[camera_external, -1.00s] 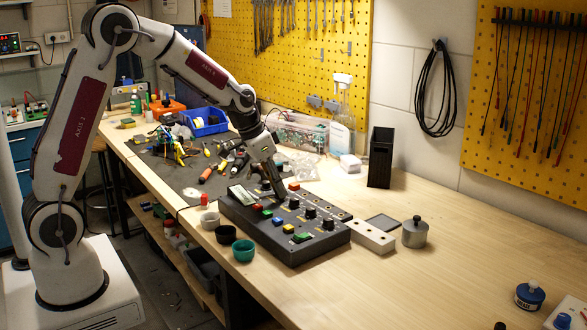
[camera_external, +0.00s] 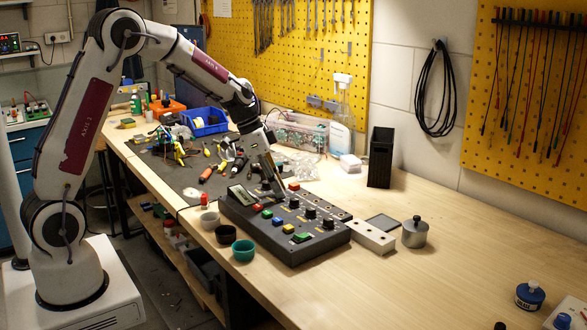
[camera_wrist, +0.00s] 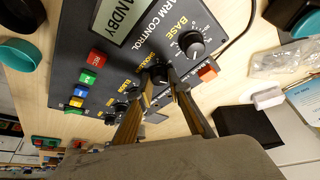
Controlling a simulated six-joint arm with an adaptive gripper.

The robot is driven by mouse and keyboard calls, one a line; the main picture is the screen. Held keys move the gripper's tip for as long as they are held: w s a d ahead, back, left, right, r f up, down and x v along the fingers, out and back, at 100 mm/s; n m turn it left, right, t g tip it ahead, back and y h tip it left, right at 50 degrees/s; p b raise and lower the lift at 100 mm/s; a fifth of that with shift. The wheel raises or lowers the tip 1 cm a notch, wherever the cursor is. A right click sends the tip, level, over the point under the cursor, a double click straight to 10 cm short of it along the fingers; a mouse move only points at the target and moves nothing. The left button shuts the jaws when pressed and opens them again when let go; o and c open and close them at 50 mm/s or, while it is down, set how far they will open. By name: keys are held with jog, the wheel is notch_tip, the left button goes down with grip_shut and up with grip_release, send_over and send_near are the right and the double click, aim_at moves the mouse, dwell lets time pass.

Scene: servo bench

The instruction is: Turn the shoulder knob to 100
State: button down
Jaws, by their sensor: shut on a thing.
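The dark control box (camera_external: 262,228) lies on the bench, with its row of black knobs and coloured buttons. In the wrist view the panel (camera_wrist: 118,72) reads ARM CONTROL, with a STANDBY display. My gripper (camera_wrist: 162,76) points down at the panel, its fingers closed around the shoulder knob (camera_wrist: 158,77), just beside the base knob (camera_wrist: 192,45). The fingers hide much of the shoulder knob and part of its label, so its pointer and setting cannot be read. In the external view my gripper (camera_external: 276,192) reaches the far part of the box.
Small bowls, including a green one (camera_external: 243,250), stand in front of the box. The bench farther right is mostly clear.

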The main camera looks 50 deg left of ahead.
jog(key=shift+w+a+m+g+h, duration=0.1)
jog(key=shift+m+g+h, duration=0.25)
jog(key=shift+m, duration=0.8)
jog(key=shift+m+g+h, duration=0.25)
jog(key=shift+m+g, duration=0.1)
jog(key=shift+m, duration=0.8)
jog(key=c, duration=1.9)
grip_release()
jog(key=shift+n, duration=0.3)
jog(key=shift+n+t+y, duration=0.6)
jog(key=shift+n, duration=1.3)
jog(key=shift+n+t, duration=0.3)
jog(key=shift+n, duration=0.4)
jog(key=shift+s+d+n+y, duration=0.1)
jog(key=shift+n+y, duration=0.35)
jog(key=shift+n, duration=0.5)
jog(key=shift+s+d+n+y, duration=0.1)
jog(key=shift+n+y, duration=0.35)
jog(key=shift+n, duration=0.5)
